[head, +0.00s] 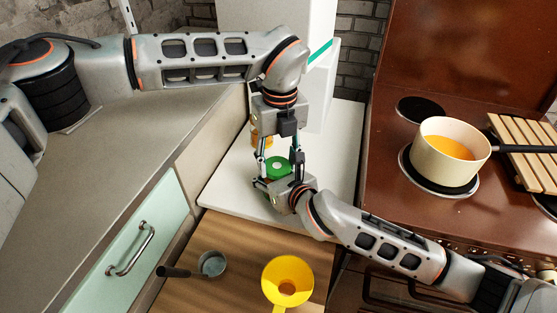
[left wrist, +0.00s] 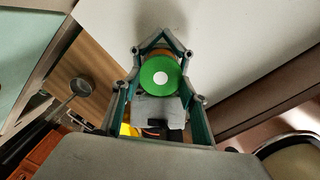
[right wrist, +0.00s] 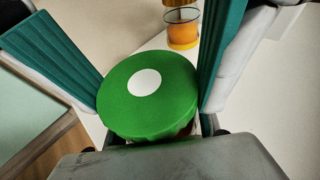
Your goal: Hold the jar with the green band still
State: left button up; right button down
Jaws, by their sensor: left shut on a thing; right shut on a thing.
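The jar with the green band (right wrist: 185,132) stands on the white worktop, mostly hidden below its round green lid (head: 275,168) with a white dot. The lid is large in the right wrist view (right wrist: 148,95) and shows between the fingers in the left wrist view (left wrist: 160,73). My left gripper (head: 279,162) comes down from above and is shut at the lid. My right gripper (head: 280,182) reaches in from the lower right and is shut around the jar. The exact finger contacts and the band itself are hidden.
A cream pot (head: 450,155) of orange liquid sits on the stove at right. The white worktop (head: 335,140) is clear to the right.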

pick_arm(q)
jog(key=shift+m, duration=0.9)
jog(key=o, duration=0.8)
jog(key=shift+c, duration=0.2)
jog(key=shift+r, duration=0.15)
jog(key=shift+r, duration=2.15)
jog(key=shift+c, duration=0.2)
